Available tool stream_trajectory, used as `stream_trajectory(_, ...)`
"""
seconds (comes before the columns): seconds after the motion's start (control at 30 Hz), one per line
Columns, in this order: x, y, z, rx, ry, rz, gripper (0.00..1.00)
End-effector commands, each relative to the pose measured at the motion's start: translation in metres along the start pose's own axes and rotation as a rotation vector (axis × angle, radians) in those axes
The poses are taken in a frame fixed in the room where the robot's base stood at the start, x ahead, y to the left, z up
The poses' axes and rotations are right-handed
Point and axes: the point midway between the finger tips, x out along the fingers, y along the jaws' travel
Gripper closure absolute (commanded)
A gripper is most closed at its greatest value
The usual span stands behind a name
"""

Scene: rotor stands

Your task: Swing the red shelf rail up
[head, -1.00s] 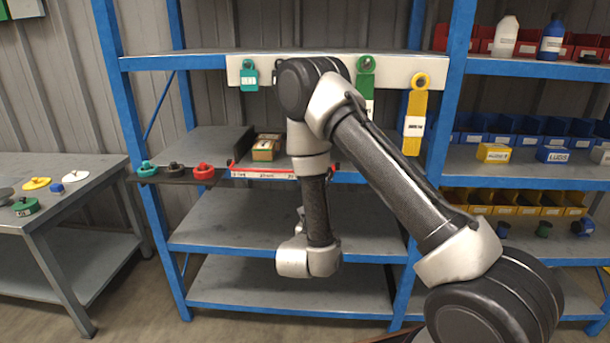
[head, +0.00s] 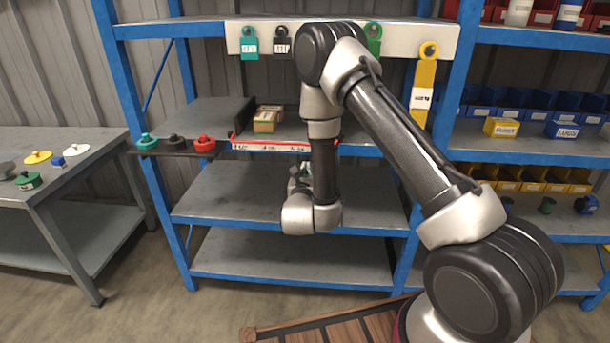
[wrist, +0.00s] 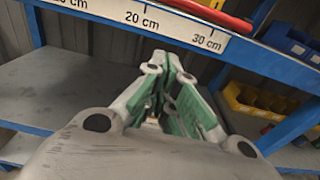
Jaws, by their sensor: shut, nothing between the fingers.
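The red shelf rail (head: 275,143) shows as a thin red bar along the front edge of the blue rack's middle shelf, with a white centimetre-marked strip (head: 262,148) below it. My arm hides part of this edge. In the wrist view the red rail (wrist: 212,13) crosses the top, above the same strip (wrist: 140,17). My gripper (wrist: 170,62), with green finger pads, is shut and empty, below the strip and apparently apart from the rail. In the head view my gripper (head: 299,178) is mostly hidden behind my wrist, below the middle shelf.
Cardboard boxes (head: 266,121) stand on the middle shelf. Red, black and green knobs (head: 204,143) sit left of the rail. Tagged hangers (head: 422,85) hang from the white upper board (head: 395,40). A grey bench (head: 80,185) stands left. The lower shelves (head: 290,268) are clear.

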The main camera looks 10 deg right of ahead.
Motion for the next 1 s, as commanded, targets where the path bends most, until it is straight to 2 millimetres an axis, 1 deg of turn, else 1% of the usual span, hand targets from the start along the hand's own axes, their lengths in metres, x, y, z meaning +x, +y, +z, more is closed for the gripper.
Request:
stream_trajectory(0.03, 0.012, -0.001, 0.000, 0.003, -0.002, -0.003, 1.00)
stream_trajectory(0.1, 0.028, -0.001, 0.000, 0.002, -0.002, -0.004, 1.00)
stream_trajectory(0.2, 0.049, -0.001, 0.001, 0.002, -0.002, -0.003, 1.00)
stream_trajectory(0.27, 0.057, 0.000, 0.003, 0.002, -0.003, -0.001, 1.00)
stream_trajectory(0.3, 0.052, 0.001, 0.012, 0.001, -0.002, 0.001, 1.00)
stream_trajectory(0.4, 0.046, 0.000, 0.025, 0.001, -0.001, 0.001, 1.00)
stream_trajectory(0.53, 0.043, 0.000, 0.035, 0.000, -0.001, 0.000, 1.00)
stream_trajectory(0.67, 0.041, 0.000, 0.038, 0.000, 0.000, 0.000, 1.00)
stream_trajectory(1.0, 0.040, 0.001, 0.038, 0.000, 0.002, 0.000, 1.00)
